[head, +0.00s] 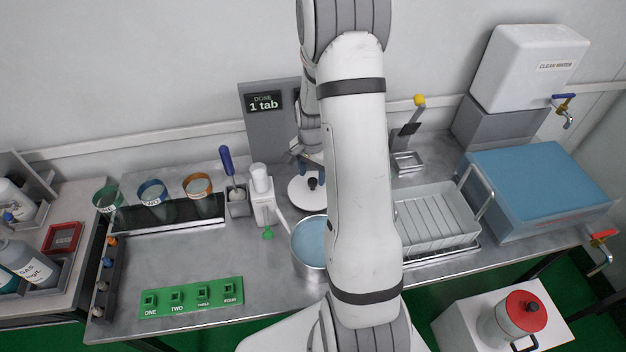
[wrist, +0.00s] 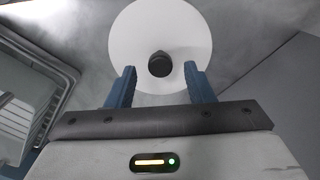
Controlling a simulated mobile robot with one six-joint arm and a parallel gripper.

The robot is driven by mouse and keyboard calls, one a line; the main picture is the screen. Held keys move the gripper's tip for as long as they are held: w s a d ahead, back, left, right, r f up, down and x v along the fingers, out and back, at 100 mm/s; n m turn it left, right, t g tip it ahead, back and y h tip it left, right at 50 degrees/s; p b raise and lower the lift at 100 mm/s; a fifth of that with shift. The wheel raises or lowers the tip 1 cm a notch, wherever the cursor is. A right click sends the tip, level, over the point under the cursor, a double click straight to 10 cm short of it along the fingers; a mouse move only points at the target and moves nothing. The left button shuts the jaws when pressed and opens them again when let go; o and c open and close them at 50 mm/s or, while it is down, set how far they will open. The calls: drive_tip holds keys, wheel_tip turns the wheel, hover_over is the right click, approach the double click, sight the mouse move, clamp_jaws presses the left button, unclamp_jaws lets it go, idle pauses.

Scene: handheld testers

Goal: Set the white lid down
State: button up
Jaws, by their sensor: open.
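The white lid (head: 300,193) is a round disc with a black knob. It lies flat on the grey metal counter behind the pot, partly hidden by my arm in the head view. In the wrist view the lid (wrist: 185,30) shows from above with its knob (wrist: 160,64) just beyond and between my fingertips. My gripper (wrist: 160,82) is open, with one blue finger on each side of the knob and gaps to both. The gripper (head: 308,158) is mostly hidden in the head view. The metal pot (head: 310,270) with blue liquid stands uncovered in front of the lid.
A white dispenser bottle (head: 262,200) and a holder with a blue-handled tool (head: 228,165) stand left of the lid. A dish rack (head: 435,220) and a blue water tank (head: 540,185) are at right. A green numbered block (head: 190,298) lies front left. The counter's left middle is clear.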

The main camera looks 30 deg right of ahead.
sight(312, 181)
wheel_tip(312, 181, up, 8)
drive_tip(key=r, duration=0.1)
drive_tip(key=s+a+r+n+t, duration=0.1)
drive_tip(key=s+a+r+n, duration=0.4)
drive_tip(key=s+a+r, duration=0.3)
drive_tip(key=s+a+r+n+t, duration=0.1)
drive_tip(key=s+a+r+n, duration=0.1)
drive_tip(key=s, duration=0.3)
drive_tip(key=s+a+r+n, duration=0.3)
drive_tip(key=s+n, duration=0.2)
drive_tip(key=s, duration=0.1)
drive_tip(key=shift+s+a+r+t+b, duration=0.15)
drive_tip(key=shift+a+r+t+b, duration=0.15)
drive_tip(key=shift+a+r+t, duration=0.1)
